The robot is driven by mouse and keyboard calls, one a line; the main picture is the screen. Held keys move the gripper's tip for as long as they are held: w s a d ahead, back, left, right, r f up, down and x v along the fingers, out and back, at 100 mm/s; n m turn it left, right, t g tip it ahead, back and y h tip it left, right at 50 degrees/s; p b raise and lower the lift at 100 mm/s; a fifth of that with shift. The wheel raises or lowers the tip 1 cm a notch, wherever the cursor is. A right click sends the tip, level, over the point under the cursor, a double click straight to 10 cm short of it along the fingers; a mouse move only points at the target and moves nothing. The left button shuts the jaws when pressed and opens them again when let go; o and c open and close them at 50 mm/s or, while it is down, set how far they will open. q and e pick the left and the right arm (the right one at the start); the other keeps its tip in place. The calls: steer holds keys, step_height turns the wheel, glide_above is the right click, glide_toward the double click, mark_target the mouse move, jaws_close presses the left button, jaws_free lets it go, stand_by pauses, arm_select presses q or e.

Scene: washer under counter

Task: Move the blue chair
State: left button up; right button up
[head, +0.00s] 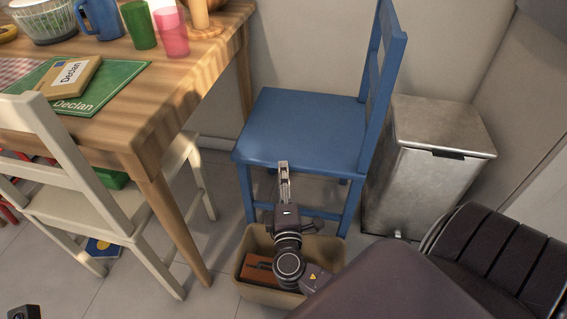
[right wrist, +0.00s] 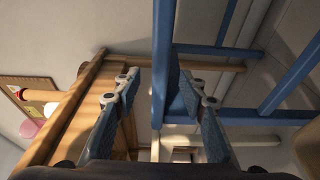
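The blue chair (head: 302,128) stands upright on the floor at the right end of the wooden table, its backrest on the right. My right gripper (head: 284,168) is at the front edge of its seat, low over a tan bin. In the right wrist view, the two fingers of that gripper (right wrist: 160,90) are spread apart. A blue bar of the chair (right wrist: 163,50) shows in the gap between them; I cannot tell whether they touch it.
The wooden table (head: 150,100) holds cups, a basket and a green mat. A white chair (head: 70,195) stands at its near side. A metal trash can (head: 425,175) stands right of the blue chair. The tan bin (head: 262,292) with a brown item lies below my right arm.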

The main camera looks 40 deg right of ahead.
mark_target(282, 159)
steer(key=b+x, duration=0.1)
steer(key=x, duration=0.6)
steer(key=shift+s, duration=0.1)
jaws_close()
stand_by(0.4)
